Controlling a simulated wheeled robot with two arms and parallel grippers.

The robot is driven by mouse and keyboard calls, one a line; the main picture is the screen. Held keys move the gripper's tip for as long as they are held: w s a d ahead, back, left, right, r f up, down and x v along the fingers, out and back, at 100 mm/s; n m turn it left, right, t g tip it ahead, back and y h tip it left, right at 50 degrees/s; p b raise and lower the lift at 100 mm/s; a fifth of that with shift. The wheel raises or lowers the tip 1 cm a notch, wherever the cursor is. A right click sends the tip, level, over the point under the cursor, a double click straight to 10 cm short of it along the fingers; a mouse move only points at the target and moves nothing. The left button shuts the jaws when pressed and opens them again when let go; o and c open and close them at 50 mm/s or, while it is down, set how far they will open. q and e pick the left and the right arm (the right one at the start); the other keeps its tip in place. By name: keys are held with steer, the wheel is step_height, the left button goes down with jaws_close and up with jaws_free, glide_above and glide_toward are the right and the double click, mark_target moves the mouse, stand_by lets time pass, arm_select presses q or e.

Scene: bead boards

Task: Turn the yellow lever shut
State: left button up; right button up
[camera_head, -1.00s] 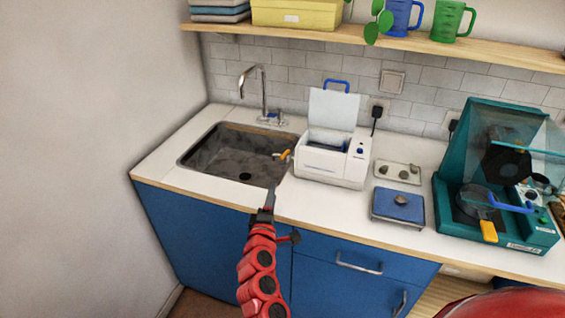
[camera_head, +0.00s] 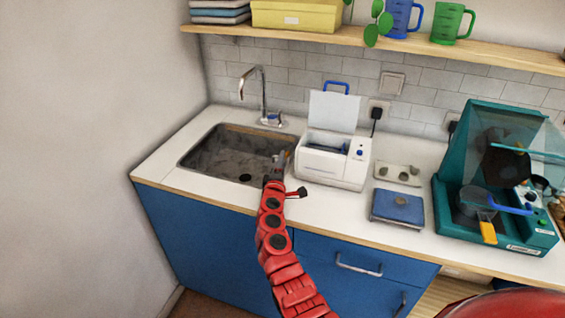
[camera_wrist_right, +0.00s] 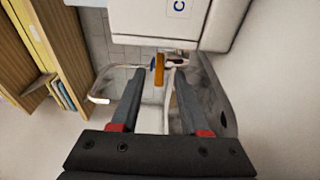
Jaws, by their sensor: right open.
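The yellow lever (camera_wrist_right: 160,66) sticks out from the side of the white machine (camera_head: 333,165), on the sink side. In the right wrist view it shows as an orange-yellow bar on a small metal fitting. My right gripper (camera_wrist_right: 158,76) is open, with one finger on each side of the lever in that picture; I cannot tell whether either touches it. In the head view my right gripper (camera_head: 279,160) is at the machine's left side, by the sink's right rim, and hides most of the lever. My left gripper is not in view.
The sink (camera_head: 215,150) with its tap (camera_head: 263,90) lies to the left. A small tray (camera_head: 397,173), a blue-topped scale (camera_head: 398,207) and a teal machine (camera_head: 470,150) stand to the right. The white machine's lid (camera_head: 333,110) stands open. A shelf (camera_head: 300,31) runs above.

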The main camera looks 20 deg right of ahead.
steer(key=shift+w+d, duration=0.25)
steer(key=shift+w, duration=0.25)
jaws_close()
